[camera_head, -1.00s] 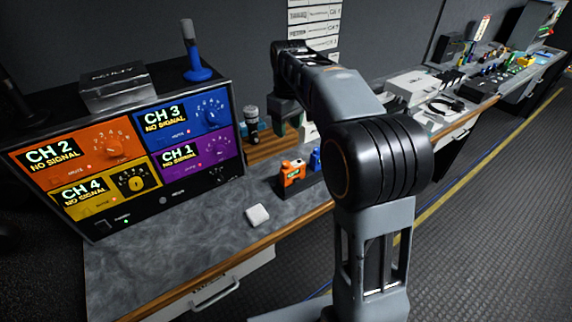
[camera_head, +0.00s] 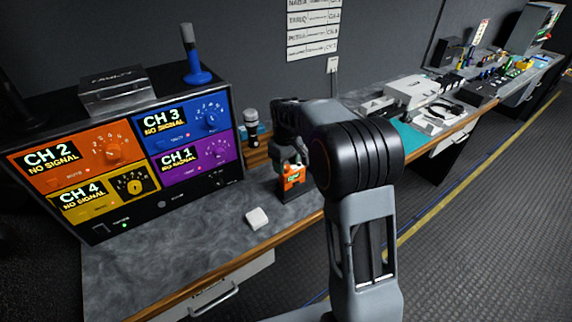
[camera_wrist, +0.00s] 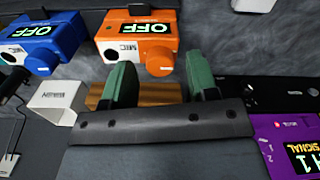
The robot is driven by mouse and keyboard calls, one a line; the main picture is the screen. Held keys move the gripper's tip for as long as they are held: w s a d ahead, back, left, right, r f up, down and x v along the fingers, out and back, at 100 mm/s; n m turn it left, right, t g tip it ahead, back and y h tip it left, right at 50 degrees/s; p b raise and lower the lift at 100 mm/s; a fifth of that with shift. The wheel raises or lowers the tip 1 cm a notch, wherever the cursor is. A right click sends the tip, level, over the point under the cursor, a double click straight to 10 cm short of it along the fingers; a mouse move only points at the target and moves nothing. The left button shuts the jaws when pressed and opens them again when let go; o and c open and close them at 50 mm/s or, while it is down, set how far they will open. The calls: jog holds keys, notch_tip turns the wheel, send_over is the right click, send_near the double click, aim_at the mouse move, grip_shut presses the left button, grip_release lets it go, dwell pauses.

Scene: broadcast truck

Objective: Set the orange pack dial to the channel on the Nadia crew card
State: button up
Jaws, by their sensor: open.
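The orange pack (camera_head: 293,178) stands on the grey desk, right of the monitor unit. In the wrist view the orange pack (camera_wrist: 122,28) shows a green "OFF" display and an orange round dial (camera_wrist: 160,62). My gripper (camera_wrist: 162,78) has its two green fingers apart with nothing between them. The dial lies just beyond the fingertips; I see no contact. In the head view my gripper (camera_head: 288,162) is by the top of the orange pack and partly hides it. The Nadia crew card (camera_head: 314,4) is top on the wall, cut by the frame edge; its channel is not clearly legible.
A blue pack (camera_wrist: 42,38), also reading "OFF", stands left of the orange one in the wrist view. The monitor unit (camera_head: 160,202) has several coloured panels; its orange panel (camera_head: 75,155) reads "CH 2 NO SIGNAL". A white block (camera_head: 257,217) lies nearer the desk edge.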

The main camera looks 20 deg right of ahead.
jog(key=shift+f, duration=0.35)
jog(key=c, duration=0.9)
jog(key=shift+c, duration=0.2)
jog(key=shift+m, duration=0.3)
jog(key=m, duration=0.5)
jog(key=shift+m+p, duration=0.3)
jog(key=shift+p, duration=0.05)
jog(key=m, duration=0.5)
jog(key=shift+m, duration=0.4)
